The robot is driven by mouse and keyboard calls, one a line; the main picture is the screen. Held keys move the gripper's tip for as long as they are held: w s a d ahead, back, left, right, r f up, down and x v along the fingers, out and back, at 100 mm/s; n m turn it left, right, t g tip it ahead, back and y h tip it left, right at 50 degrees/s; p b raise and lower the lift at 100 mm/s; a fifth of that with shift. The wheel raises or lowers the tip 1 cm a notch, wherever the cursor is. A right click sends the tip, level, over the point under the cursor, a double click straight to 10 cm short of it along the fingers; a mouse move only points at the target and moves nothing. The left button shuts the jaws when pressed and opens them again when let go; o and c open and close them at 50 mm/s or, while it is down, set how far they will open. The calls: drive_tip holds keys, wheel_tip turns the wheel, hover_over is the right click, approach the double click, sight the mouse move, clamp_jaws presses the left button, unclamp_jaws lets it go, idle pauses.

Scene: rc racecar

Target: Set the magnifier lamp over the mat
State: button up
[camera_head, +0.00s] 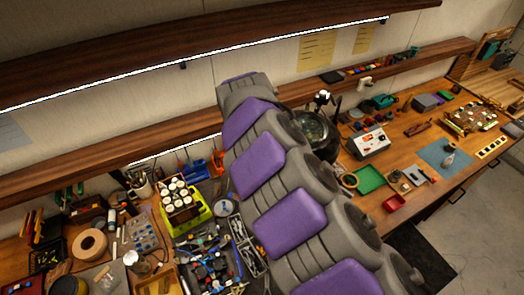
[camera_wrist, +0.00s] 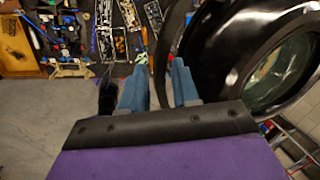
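The magnifier lamp (camera_head: 315,126) has a black round head with a glass lens, over the back of the bench beside my raised purple and grey arm. In the wrist view its large black ring and lens (camera_wrist: 283,68) fill the upper right. My gripper (camera_wrist: 160,82) has two blue-grey fingers standing apart. A curved black band (camera_wrist: 172,45), apparently part of the lamp, runs between them. I cannot tell whether the fingers press on it. My arm hides the gripper in the head view. A blue mat (camera_head: 433,153) lies on the right bench with a small pale item on it.
The left bench holds a yellow-green bottle rack (camera_head: 180,203) and many tools. Wooden shelves with a light strip run above. Clear floor (camera_head: 470,220) lies at lower right.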

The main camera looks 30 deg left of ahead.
drive_tip(key=shift+d+f, duration=0.1)
drive_tip(key=shift+f, duration=0.05)
idle(0.3)
drive_tip(key=b+v, duration=0.1)
drive_tip(key=v, duration=1.6)
drive_tip(key=shift+w+b, duration=0.15)
drive_tip(key=shift+b, duration=0.2)
